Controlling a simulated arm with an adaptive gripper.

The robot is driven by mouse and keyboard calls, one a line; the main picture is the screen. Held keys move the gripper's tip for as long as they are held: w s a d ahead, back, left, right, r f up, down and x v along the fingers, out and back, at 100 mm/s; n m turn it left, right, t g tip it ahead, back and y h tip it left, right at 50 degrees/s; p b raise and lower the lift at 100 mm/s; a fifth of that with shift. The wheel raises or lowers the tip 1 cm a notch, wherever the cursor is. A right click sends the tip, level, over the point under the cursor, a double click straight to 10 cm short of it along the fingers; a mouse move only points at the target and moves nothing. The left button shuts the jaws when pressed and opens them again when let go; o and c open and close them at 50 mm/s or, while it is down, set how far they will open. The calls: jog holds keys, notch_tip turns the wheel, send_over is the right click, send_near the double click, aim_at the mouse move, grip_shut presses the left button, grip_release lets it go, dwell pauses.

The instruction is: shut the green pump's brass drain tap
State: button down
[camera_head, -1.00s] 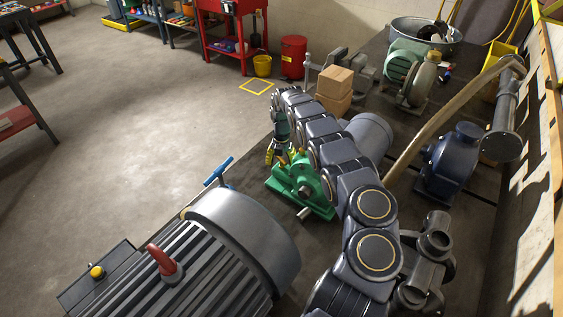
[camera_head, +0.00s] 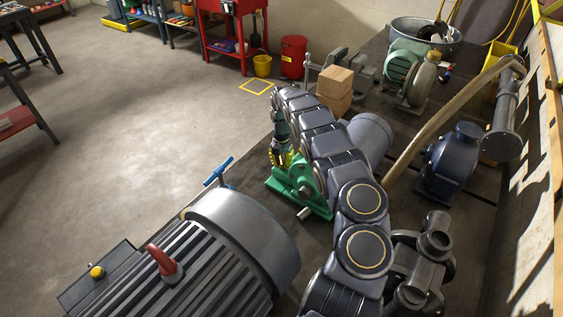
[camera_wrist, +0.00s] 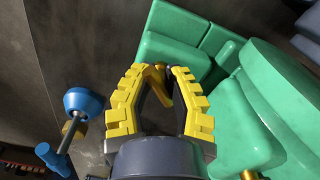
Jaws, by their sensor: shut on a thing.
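The green pump (camera_head: 318,207) stands on the dark bench, partly behind my arm in the head view. Its green body (camera_wrist: 265,110) fills the right side of the wrist view. The brass drain tap (camera_wrist: 158,84) shows between my yellow fingertips, beside the pump's green casting. My gripper (camera_wrist: 160,72) is shut on the tap, its fingers on either side of the brass lever. In the head view my gripper (camera_head: 284,158) is at the pump's far left side, and the tap is hidden there.
A blue T-handle (camera_head: 218,172) stands left of the pump; a blue knob (camera_wrist: 82,102) is left of my fingers. A large grey motor (camera_head: 215,245) is in front. Cardboard boxes (camera_head: 334,82), a dark blue pump (camera_head: 450,160) and grey fittings (camera_head: 425,255) are around my arm.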

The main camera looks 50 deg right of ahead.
aim_at(282, 159)
jog(key=m, duration=0.6)
jog(key=shift+w+a, duration=0.1)
jog(key=m, duration=0.4)
jog(key=shift+m, duration=0.9)
jog(key=shift+d+r+m, duration=0.1)
jog(key=shift+d+m, duration=0.1)
jog(key=shift+m, duration=0.1)
jog(key=c, duration=0.9)
grip_release()
notch_tip(282, 159, up, 12)
jog(key=shift+a+f, duration=0.1)
